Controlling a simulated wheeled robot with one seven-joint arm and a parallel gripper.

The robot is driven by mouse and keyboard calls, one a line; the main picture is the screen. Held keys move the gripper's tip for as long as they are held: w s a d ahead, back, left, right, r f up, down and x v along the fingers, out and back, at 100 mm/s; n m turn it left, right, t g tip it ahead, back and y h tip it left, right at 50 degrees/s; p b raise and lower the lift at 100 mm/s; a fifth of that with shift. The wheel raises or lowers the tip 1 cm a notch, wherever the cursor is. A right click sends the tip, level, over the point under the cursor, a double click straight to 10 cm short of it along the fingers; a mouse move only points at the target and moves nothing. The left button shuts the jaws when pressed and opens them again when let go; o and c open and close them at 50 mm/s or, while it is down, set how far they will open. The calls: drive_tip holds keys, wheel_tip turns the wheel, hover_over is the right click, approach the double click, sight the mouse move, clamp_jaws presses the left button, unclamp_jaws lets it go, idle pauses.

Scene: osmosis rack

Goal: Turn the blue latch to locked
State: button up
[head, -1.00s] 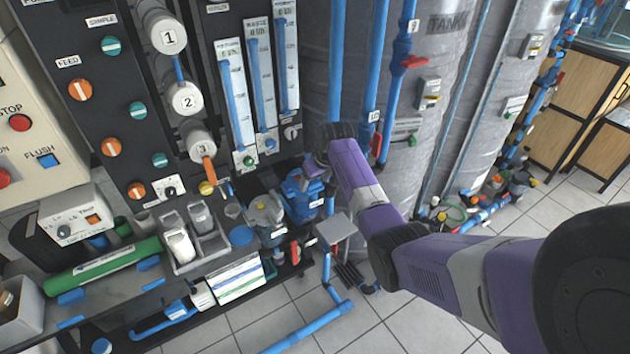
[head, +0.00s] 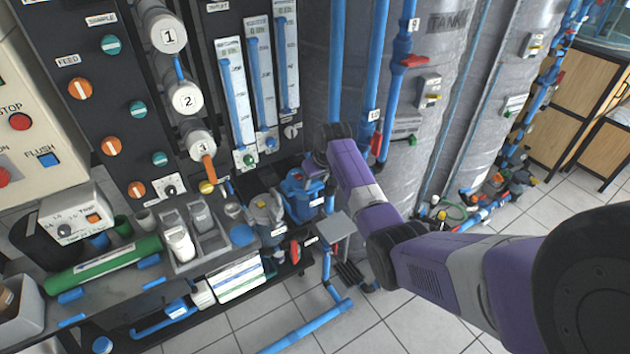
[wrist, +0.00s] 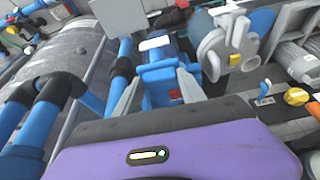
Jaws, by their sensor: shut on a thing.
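My gripper shows in the wrist view (wrist: 160,88), its two grey fingers on either side of a blue part, which looks like the blue latch (wrist: 158,74). The fingers are shut on it. A small red patch shows just below the blue part, near the right finger. A blue housing (head: 303,198) stands just below my wrist there. I cannot read from these frames whether the latch is at locked.
A grey round valve-like body (wrist: 228,45) stands right of the fingers in the wrist view. Blue pipes (wrist: 45,105) and a grey tank (wrist: 68,65) lie to the left. The control panel (head: 135,60) stands left of my arm. Tiled floor (head: 400,325) is open below.

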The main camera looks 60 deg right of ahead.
drive_tip(key=shift+a+m, duration=0.1)
drive_tip(key=shift+m, duration=0.2)
drive_tip(key=m, duration=0.2)
drive_tip(key=m+g+h, duration=0.1)
drive_tip(key=shift+w+m, duration=0.2)
drive_tip(key=shift+m, duration=0.2)
drive_tip(key=m+b, duration=0.1)
drive_tip(key=m, duration=0.1)
drive_tip(key=m+g+h, duration=0.1)
drive_tip(key=m, duration=0.1)
drive_tip(key=shift+w+a+g+b, duration=0.1)
drive_tip(key=shift+g+b, duration=0.2)
drive_tip(key=shift+b, duration=0.05)
drive_tip(key=m+g+b, duration=0.1)
drive_tip(key=m+b, duration=0.3)
drive_tip(key=m, duration=0.1)
drive_tip(key=shift+w+f+g, duration=0.1)
drive_tip(key=shift+f+g, duration=0.1)
drive_tip(key=shift+g, duration=0.2)
drive_tip(key=m+g+b, duration=0.1)
drive_tip(key=m+b, duration=0.3)
drive_tip(key=shift+r+y, duration=0.15)
drive_tip(key=shift+y, duration=0.15)
drive_tip(key=shift+g+b, duration=0.3)
drive_tip(key=shift+r, duration=0.1)
drive_tip(key=o, duration=1.4)
drive_tip(key=shift+c, duration=0.2)
